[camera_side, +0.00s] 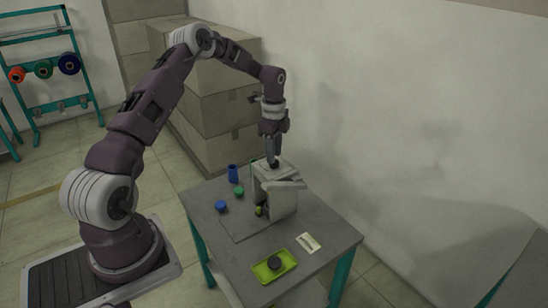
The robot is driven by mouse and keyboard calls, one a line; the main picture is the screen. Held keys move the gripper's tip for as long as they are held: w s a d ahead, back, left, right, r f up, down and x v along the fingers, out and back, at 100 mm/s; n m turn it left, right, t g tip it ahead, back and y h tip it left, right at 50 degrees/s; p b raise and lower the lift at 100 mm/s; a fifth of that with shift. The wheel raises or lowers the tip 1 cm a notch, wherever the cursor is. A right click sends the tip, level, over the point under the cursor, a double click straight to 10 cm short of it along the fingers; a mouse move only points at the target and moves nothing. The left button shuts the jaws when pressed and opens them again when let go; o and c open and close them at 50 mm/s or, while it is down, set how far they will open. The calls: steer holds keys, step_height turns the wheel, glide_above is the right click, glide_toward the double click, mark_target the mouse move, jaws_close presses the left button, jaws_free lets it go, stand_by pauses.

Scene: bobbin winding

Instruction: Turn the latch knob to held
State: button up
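A light grey winding machine (284,200) stands on the grey table (240,249). My gripper (272,161) points straight down over the top of the machine, at a small dark knob-like part there. The fingertips are at or very near that part. The view is too small to tell whether they touch it or grip it. I cannot make out the latch knob's setting. A small yellow-green part (258,211) shows at the machine's lower left side.
A blue cylinder (233,173), a green piece (239,191) and a blue piece (221,206) stand left of the machine. A lime tray (262,272) with a dark round piece (274,263) and a pale card (307,243) lie in front. Stacked boxes (215,108) stand behind.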

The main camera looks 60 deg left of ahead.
step_height(320, 180, down, 2)
steer(key=shift+f, duration=0.1)
jaws_close()
